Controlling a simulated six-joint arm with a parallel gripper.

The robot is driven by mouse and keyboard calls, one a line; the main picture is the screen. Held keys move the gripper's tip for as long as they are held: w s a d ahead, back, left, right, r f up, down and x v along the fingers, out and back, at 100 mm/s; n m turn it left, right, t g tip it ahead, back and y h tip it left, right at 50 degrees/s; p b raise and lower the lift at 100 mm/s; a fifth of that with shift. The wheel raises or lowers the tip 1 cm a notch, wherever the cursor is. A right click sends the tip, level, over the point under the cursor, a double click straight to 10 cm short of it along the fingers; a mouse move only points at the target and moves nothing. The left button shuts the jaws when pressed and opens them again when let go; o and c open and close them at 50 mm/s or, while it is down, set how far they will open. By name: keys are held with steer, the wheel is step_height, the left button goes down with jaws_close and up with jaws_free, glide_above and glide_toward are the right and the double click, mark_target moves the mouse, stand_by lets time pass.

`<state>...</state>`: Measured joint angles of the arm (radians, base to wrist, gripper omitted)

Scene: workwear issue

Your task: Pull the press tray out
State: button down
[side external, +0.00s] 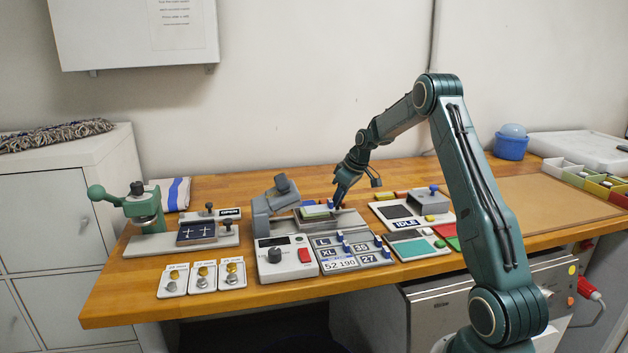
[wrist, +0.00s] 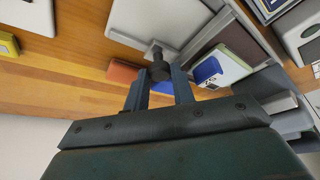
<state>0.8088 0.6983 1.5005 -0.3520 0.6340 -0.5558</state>
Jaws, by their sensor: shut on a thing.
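The heat press (side external: 262,216) stands mid-bench with its head raised and tilted at the left. The grey press tray (side external: 346,221) sticks out to the right of it, with a pale green and blue block (side external: 315,211) on it. My gripper (side external: 340,202) is at the tray's outer end. In the wrist view my gripper (wrist: 162,84) is shut on a dark round knob (wrist: 159,71), which sits by a metal bracket at the tray's (wrist: 243,38) end. The fingertips partly cover the knob. The block (wrist: 224,67) also shows there, beside the right finger.
A control box with a dial (side external: 287,257) and size plates (side external: 350,253) stand in front of the press. A panel marked IDLE (side external: 408,215) lies right of the tray. A green-handled hand press (side external: 138,205) is at the left. Bare wood shows behind the tray.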

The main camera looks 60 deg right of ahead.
steer(key=s+d, duration=0.4)
steer(key=c, duration=1.5)
jaws_free()
steer(key=v, duration=1.3)
steer(key=shift+s+r, duration=0.1)
steer(key=shift+r, duration=0.25)
steer(key=shift+a, duration=0.1)
